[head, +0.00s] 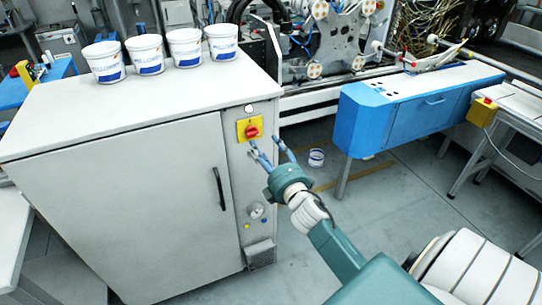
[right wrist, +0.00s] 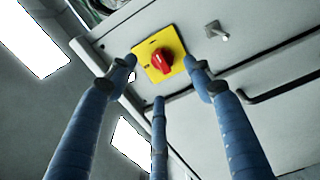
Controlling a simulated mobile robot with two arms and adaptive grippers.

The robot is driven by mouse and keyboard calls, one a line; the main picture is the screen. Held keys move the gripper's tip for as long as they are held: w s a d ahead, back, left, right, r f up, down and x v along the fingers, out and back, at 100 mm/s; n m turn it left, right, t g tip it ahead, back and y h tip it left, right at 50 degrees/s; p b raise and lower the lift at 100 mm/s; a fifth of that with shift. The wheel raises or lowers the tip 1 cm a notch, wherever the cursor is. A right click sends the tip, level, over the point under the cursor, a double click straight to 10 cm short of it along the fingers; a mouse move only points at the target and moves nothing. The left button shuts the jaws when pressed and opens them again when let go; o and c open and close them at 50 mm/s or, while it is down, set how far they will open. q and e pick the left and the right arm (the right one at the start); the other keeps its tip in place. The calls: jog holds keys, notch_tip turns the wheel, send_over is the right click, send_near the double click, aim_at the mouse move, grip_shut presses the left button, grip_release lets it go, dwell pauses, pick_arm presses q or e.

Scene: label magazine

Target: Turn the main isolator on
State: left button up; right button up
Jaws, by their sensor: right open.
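The main isolator is a red rotary knob (right wrist: 165,63) on a square yellow plate (head: 243,127), set high on the grey cabinet's (head: 130,190) narrow front panel. My right gripper (head: 267,149) is open and empty, just in front of the isolator, to its lower right in the head view. In the right wrist view its blue fingers (right wrist: 160,76) spread around the image of the plate, with the knob between them. I see no clear contact with the knob. The knob's on and off marks are too small to read. My left gripper is not in view.
Several white buckets (head: 147,55) stand on the cabinet top. The cabinet door has a black handle (head: 219,189). Floor right of the cabinet is mostly free.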

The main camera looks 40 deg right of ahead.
jog(key=v, duration=0.4)
jog(key=shift+d, duration=0.1)
jog(key=shift+w, duration=0.1)
jog(key=s+a+f+m+g+y, duration=0.1)
jog(key=s+a+f+m+g, duration=0.1)
jog(key=f, duration=1)
jog(key=s+a+f+m+g, duration=0.1)
jog(key=s+f+m+g, duration=0.15)
jog(key=f, duration=0.95)
jog(key=s+a+f+m+g+y, duration=0.1)
jog(key=s+a+f+g, duration=0.1)
jog(key=s+f, duration=0.45)
jog(key=s+a+f+m+g+y, duration=0.1)
jog(key=s+a+f+g, duration=0.2)
jog(key=f, duration=0.7)
jog(key=s+a+f+m+g, duration=0.2)
jog(key=s+f, duration=0.4)
jog(key=s, duration=0.5)
jog(key=s+a+f+m+g+y, duration=0.1)
jog(key=s+a+f, duration=0.3)
jog(key=s, duration=0.8)
jog(key=s+a+f+m+g, duration=0.3)
jog(key=s+f, duration=0.6)
jog(key=s, duration=0.3)
jog(key=shift+a+g, duration=0.2)
jog(key=shift+g, duration=0.25)
